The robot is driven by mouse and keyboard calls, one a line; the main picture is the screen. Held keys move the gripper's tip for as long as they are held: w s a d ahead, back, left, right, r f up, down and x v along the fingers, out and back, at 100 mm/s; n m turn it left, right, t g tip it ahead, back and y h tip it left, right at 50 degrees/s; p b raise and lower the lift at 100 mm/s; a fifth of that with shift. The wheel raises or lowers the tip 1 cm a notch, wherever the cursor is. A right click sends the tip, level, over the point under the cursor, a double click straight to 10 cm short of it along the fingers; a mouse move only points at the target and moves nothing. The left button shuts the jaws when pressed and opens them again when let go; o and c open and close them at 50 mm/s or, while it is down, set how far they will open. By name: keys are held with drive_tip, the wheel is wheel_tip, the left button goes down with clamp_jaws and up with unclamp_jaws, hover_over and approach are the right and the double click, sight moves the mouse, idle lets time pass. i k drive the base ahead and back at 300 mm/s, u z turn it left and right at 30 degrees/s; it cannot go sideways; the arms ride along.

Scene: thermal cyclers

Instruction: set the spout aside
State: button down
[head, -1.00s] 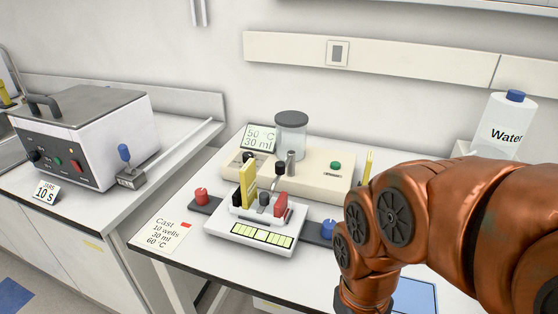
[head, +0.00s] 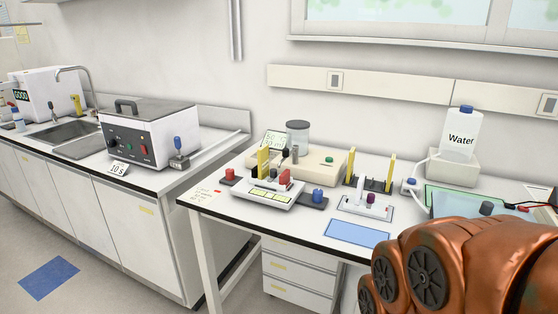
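A cream dispenser unit (head: 318,167) stands at the back of the right-hand bench, with a grey-lidded clear jar (head: 298,136) on it. A small dark-tipped part (head: 285,154) rises in front of the jar, behind the white casting device. It may be the spout, but it is too small to be sure. The white casting device (head: 268,198) holds an upright yellow comb (head: 263,162), with a red knob (head: 230,175) at its left and a blue knob (head: 318,196) at its right. My gripper is out of view; only my copper arm links show at the lower right.
A blue mat (head: 357,233) lies at the front edge. A water bottle (head: 460,134) stands at the back right. A bath with a lid (head: 150,134) is on the left counter.

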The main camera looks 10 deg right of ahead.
sight(286, 152)
drive_tip(key=u, duration=0.9)
drive_tip(key=i, duration=0.9)
drive_tip(key=u, duration=0.45)
drive_tip(key=i, duration=0.9)
drive_tip(key=z, duration=0.85)
drive_tip(key=i, duration=0.4)
drive_tip(key=z, duration=0.35)
